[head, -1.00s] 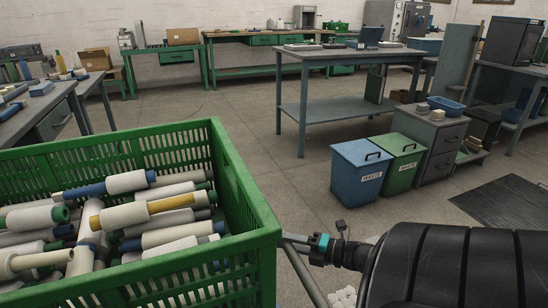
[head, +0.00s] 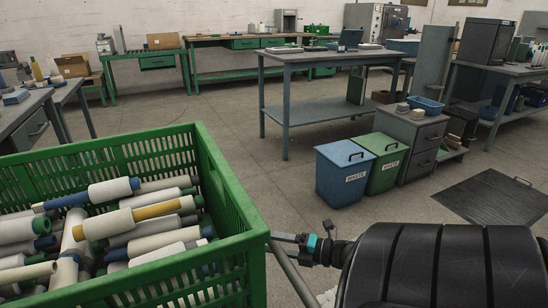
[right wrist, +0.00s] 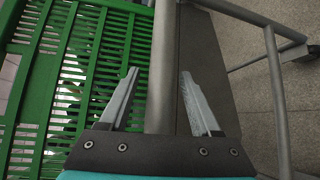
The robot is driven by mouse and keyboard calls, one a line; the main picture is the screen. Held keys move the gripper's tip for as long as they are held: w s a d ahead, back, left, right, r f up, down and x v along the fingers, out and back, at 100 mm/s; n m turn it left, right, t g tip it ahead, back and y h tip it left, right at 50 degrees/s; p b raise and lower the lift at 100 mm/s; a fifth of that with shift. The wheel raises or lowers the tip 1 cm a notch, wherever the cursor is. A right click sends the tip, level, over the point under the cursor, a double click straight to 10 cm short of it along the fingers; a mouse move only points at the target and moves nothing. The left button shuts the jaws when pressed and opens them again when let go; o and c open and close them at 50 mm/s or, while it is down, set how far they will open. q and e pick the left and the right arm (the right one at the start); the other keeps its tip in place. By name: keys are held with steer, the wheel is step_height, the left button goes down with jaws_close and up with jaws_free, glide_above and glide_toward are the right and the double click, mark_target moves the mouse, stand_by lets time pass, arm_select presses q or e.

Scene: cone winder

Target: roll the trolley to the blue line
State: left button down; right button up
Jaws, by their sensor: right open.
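The trolley carries a green slatted crate (head: 232,180) filled with yarn bobbins (head: 112,190), at the left of the head view. A grey metal frame tube (head: 292,275) of the trolley shows below the crate's right corner. My right gripper (head: 282,238) is at that corner. In the right wrist view my right gripper (right wrist: 158,74) is open, with a grey bar (right wrist: 162,60) running between its two fingers. The fingers stand apart from the bar on both sides. The crate's green wall (right wrist: 85,60) is left of it. My left gripper is out of view. I see no blue line.
A blue waste bin (head: 342,180) and a green one (head: 385,160) stand beside a grey drawer cabinet (head: 420,128). A workbench (head: 325,62) is behind them. A dark floor mat (head: 495,198) lies at right. Open concrete floor (head: 230,125) lies beyond the crate.

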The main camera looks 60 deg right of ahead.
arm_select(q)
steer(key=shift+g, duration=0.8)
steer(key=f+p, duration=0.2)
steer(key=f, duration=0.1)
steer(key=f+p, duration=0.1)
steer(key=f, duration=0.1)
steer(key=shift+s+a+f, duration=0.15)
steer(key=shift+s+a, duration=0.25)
arm_select(e)
steer(key=v, duration=1.5)
steer(key=shift+s, duration=0.15)
